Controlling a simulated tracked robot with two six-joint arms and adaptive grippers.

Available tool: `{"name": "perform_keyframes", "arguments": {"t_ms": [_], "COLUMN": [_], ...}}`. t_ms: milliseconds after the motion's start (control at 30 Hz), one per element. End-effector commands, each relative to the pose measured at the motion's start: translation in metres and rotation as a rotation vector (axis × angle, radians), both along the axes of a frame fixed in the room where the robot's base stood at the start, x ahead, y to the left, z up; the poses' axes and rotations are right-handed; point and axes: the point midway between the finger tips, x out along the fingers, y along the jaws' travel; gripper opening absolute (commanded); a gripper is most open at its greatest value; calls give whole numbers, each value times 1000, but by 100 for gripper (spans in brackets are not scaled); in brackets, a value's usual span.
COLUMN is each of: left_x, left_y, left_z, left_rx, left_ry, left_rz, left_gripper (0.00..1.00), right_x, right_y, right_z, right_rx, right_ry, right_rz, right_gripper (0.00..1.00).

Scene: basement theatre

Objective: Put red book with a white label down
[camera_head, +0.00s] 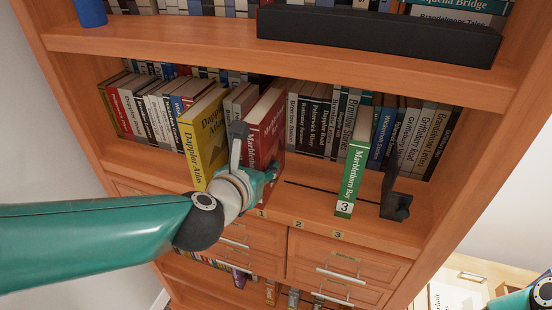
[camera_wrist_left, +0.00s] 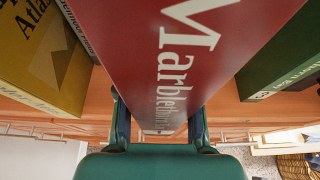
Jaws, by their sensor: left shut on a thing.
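The red book (camera_head: 267,118) with white title lettering stands upright at the front of the middle shelf, between a yellow book and an open stretch. My left gripper (camera_head: 262,177) is shut on its lower part, one finger on each side. In the left wrist view the red book (camera_wrist_left: 185,50) fills the middle between the fingers (camera_wrist_left: 158,125). The book's white label does not show. My gripper hides its foot, so I cannot tell whether it touches the shelf. My right gripper is out of view; only a bit of that arm shows at the lower right.
The yellow atlas (camera_head: 204,137) stands just left of the red book. A green book (camera_head: 352,172) labelled 3 and a black bookend (camera_head: 394,195) stand to the right. Bare shelf (camera_head: 310,190) lies between red and green. Rows of books fill the back. Numbers mark the shelf edge.

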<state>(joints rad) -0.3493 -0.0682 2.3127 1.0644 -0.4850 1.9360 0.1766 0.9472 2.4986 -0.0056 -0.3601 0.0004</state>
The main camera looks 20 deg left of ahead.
Motion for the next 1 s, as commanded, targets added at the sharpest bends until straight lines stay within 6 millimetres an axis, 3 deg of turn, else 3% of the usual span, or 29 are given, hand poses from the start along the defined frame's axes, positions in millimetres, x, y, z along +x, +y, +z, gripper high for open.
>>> {"name": "perform_keyframes", "arguments": {"t_ms": [100,300,500,733,1000], "left_x": [29,56,70,70,69], "left_y": [0,-1,0,0,0], "left_z": [3,3,2,-30,-33], "left_rx": [2,1,1,2,0], "left_ry": [-1,-3,-3,-1,-6], "left_rz": [3,4,5,6,5], "left_gripper": [0,0,0,0,0], "right_x": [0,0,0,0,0], "right_y": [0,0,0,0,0], "right_z": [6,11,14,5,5], "right_rx": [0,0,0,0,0], "right_ry": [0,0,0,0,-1], "right_rz": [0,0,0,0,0], "right_gripper": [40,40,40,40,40]}}
